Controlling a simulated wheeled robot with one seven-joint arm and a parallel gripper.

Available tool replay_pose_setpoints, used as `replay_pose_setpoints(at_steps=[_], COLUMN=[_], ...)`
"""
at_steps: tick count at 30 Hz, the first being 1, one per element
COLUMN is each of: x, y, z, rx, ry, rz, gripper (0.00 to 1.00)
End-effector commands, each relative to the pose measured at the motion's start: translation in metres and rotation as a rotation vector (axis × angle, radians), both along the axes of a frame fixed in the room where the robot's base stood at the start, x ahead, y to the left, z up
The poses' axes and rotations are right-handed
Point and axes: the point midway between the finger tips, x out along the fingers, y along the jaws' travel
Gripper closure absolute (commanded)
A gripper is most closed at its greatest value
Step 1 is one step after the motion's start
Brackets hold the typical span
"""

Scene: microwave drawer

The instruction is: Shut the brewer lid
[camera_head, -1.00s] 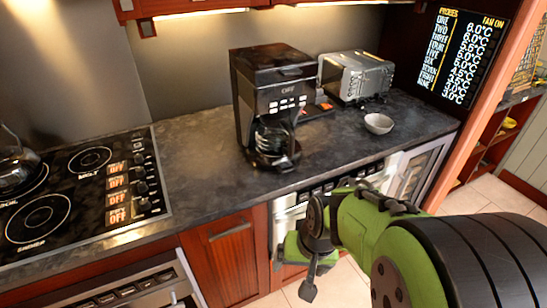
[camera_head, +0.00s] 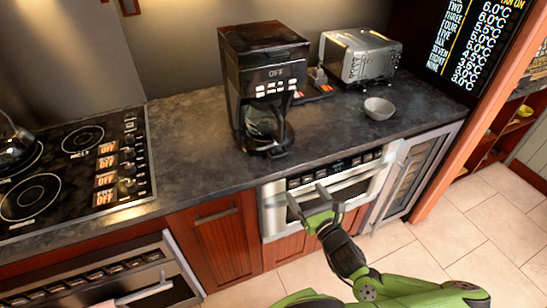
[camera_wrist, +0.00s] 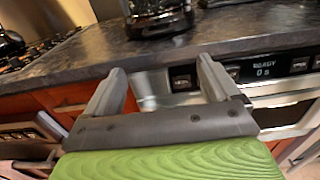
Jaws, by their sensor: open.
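The brewer (camera_head: 235,105) is a black coffee maker upright on the dark counter, its display reading OFF. Its lid (camera_head: 262,36) is the top part and looks flat, with no raised flap visible; I cannot tell whether it is fully down. A glass carafe (camera_head: 264,122) sits in the brewer's lower bay. My gripper (camera_head: 308,195) is open and empty, below and in front of the brewer, near the microwave drawer's front. In the wrist view my gripper (camera_wrist: 162,68) points at the counter edge, with only the brewer's base (camera_wrist: 160,20) showing beyond; the lid is out of that view.
A silver toaster oven (camera_head: 360,55) stands behind and right of the brewer, and a grey bowl (camera_head: 379,108) sits right of it. The cooktop (camera_head: 75,165) with a kettle (camera_head: 12,138) is at left. The counter (camera_head: 185,125) between cooktop and brewer is clear.

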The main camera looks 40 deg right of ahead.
Motion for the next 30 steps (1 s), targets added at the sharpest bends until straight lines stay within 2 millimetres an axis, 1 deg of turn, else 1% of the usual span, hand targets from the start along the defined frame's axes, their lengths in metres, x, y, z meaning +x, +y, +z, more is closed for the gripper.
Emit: replay_pose_setpoints(at_steps=[2, 5, 10, 16, 20, 24, 27, 30], x=[0.007, 0.026, 0.036, 0.052, 0.073, 0.105, 0.126, 0.141], y=[-0.002, -0.005, -0.012, -0.012, -0.019, -0.028, -0.035, -0.040], z=[-0.003, -0.006, -0.012, -0.008, -0.007, 0.002, 0.002, 0.001], rx=[0.001, -0.004, -0.007, -0.009, -0.012, -0.009, -0.008, -0.005], ry=[-0.001, -0.002, 0.014, 0.003, 0.006, -0.003, -0.002, -0.001], rz=[0.000, 0.008, 0.006, 0.009, 0.009, 0.007, 0.006, 0.006], gripper=[0.11, 0.11, 0.11, 0.11, 0.11, 0.11, 0.11, 0.11])
